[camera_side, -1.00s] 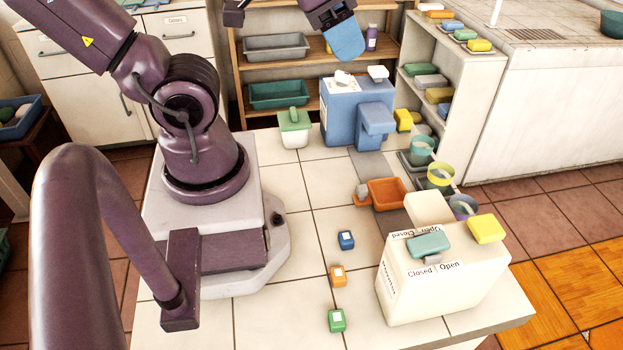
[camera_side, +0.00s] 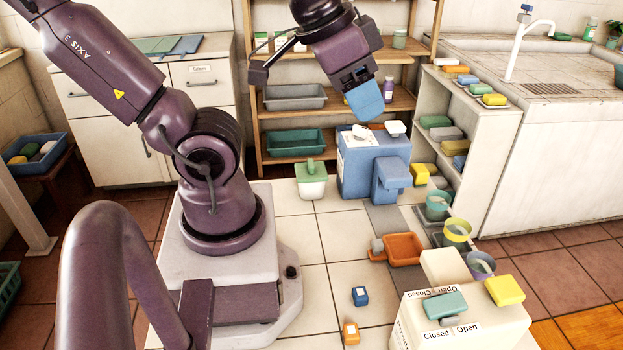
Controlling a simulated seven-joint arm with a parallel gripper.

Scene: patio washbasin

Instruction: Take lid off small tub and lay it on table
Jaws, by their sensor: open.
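The small tub (camera_side: 313,190) is white and stands on the tiled table, left of a blue box. Its green lid (camera_side: 311,171) sits on top, with a raised green grip. My gripper (camera_side: 364,100) is raised above the blue box, to the upper right of the tub and clear of the lid. It is open, with a blue finger pointing down; the other finger is hidden or cannot be made out. I see nothing held in it.
The blue box (camera_side: 355,180) with small white pieces on top stands close right of the tub. An orange tray (camera_side: 405,249), cups and a cream box (camera_side: 465,315) stand further right. Tiles in front of the tub are clear, apart from small blue and orange blocks.

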